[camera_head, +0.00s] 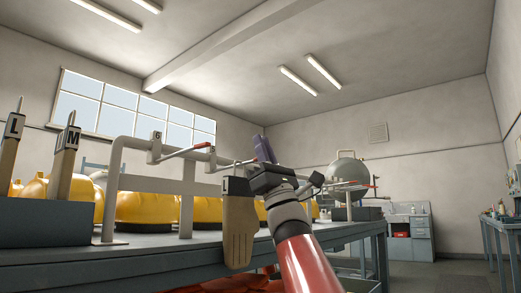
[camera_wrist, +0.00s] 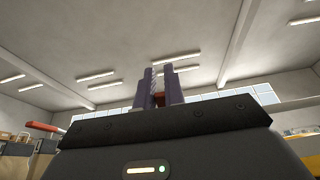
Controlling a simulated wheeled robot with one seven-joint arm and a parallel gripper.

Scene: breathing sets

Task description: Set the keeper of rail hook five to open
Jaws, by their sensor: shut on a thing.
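A pale rail (camera_head: 190,182) stands on the bench with hooks along it. The hook marked 6 (camera_head: 156,147) has a keeper (camera_head: 188,151) with a red tip slanting up to the right. Farther right, a thin grey lever (camera_head: 240,164) runs from the rail toward my gripper (camera_head: 264,149); it appears to be the keeper of hook five, but its number is not readable. In the wrist view my gripper (camera_wrist: 160,86) has its purple fingers closed on a small dark red piece (camera_wrist: 159,99), apparently that keeper's tip. Whether this keeper stands open is hidden.
A tan mitten-shaped piece (camera_head: 239,232) with a dark tag hangs in front of the rail, close to my wrist. Several yellow rounded objects (camera_head: 146,207) sit behind the rail. A grey box (camera_head: 45,222) with labelled wooden pieces is at left. Open air lies above the rail.

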